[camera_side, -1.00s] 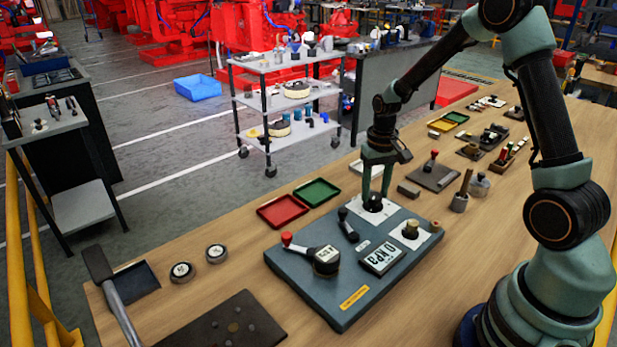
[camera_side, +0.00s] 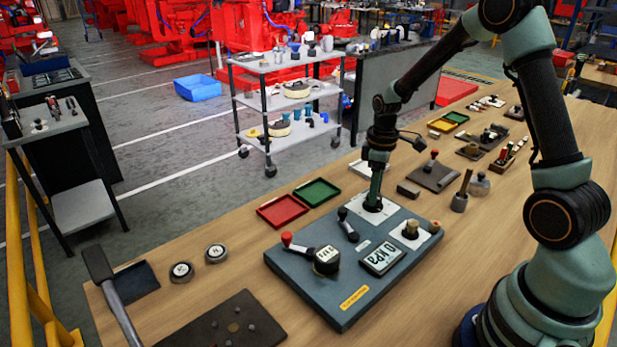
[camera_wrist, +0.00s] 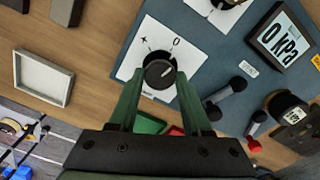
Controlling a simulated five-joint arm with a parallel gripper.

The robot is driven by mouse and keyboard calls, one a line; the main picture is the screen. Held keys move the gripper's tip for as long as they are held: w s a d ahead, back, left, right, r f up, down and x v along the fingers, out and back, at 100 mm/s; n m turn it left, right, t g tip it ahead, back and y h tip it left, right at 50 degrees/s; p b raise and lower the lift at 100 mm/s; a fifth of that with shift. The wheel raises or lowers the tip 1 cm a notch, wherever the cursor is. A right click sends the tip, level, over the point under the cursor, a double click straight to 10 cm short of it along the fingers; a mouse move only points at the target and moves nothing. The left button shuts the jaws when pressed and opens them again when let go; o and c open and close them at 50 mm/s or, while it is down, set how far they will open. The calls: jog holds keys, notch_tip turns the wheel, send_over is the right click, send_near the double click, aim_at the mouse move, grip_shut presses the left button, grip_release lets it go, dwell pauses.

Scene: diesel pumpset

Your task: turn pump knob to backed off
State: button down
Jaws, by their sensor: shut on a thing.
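The blue-grey panel (camera_side: 345,300) lies on the wooden bench. At its far end is a white dial plate (camera_wrist: 190,53) with a dark round knob (camera_wrist: 158,72). The plate has a 0 and other marks; the knob's pale line points to the upper right in the wrist view, a little to the right of the 0. My gripper (camera_wrist: 158,80) is shut on this knob, with one green finger on each side. In the side view my gripper (camera_side: 373,205) comes straight down onto the plate and hides most of the knob.
The panel also carries a display (camera_side: 382,258) reading 0 kPa, a red-tipped lever (camera_side: 300,246), a small black lever (camera_side: 348,225) and a brass-coloured knob (camera_side: 411,229). Red (camera_side: 282,211) and green (camera_side: 317,192) trays lie behind it.

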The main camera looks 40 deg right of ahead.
jog(key=shift+r+n, duration=0.1)
jog(key=shift+n, duration=0.8)
jog(key=shift+c, duration=1.7)
grip_release()
notch_tip(320, 180, up, 12)
